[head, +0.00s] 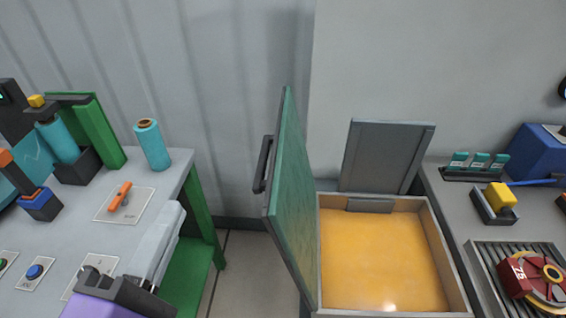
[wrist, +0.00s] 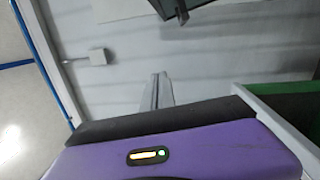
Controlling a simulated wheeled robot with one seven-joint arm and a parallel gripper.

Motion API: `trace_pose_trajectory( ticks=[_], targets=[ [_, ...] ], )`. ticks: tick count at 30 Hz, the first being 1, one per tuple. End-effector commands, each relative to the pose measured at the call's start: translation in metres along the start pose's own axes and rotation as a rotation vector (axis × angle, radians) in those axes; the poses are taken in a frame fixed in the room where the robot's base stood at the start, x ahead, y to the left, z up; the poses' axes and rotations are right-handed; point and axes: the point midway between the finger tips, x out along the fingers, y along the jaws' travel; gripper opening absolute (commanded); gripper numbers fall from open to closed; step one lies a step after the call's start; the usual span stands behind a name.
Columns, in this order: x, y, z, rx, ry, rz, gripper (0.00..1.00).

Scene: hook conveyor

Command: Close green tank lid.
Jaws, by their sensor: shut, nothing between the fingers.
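The green tank lid (head: 293,200) stands open and nearly upright along the left side of the tank. Its black handle (head: 264,164) is on the lid's left, outer face. The tank (head: 447,258) has a grey rim and is filled with orange-yellow liquid. My gripper (head: 176,210) is at the lower left, over the right end of the workbench, left of the lid and apart from it. Its fingers are shut and empty; they also show in the wrist view (wrist: 160,80). The lid's lower hinge edge is partly hidden.
A grey panel (head: 388,157) stands upright behind the tank. A right counter (head: 440,205) holds a yellow block (head: 501,197) and a red reel (head: 530,280). A floor gap (head: 240,270) separates the workbench and lid.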

Motion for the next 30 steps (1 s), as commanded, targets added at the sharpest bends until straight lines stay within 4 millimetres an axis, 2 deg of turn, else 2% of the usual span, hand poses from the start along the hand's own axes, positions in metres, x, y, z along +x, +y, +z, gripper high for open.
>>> trace_pose_trajectory(
  ticks=[1, 4, 8, 11, 26, 30],
  targets=[
    [-0.001, -0.008, 0.012, -0.046, -0.055, -0.018, 0.0],
    [-0.003, -0.016, 0.031, -0.108, -0.131, -0.053, 0.0],
    [-0.001, -0.021, 0.037, -0.147, -0.152, -0.079, 0.0],
    [0.008, -0.021, 0.038, -0.151, -0.15, -0.078, 0.0],
    [0.1, -0.026, 0.053, -0.147, -0.15, -0.079, 0.0],
    [0.098, -0.023, 0.075, -0.148, -0.148, -0.079, 0.0]
  ],
)
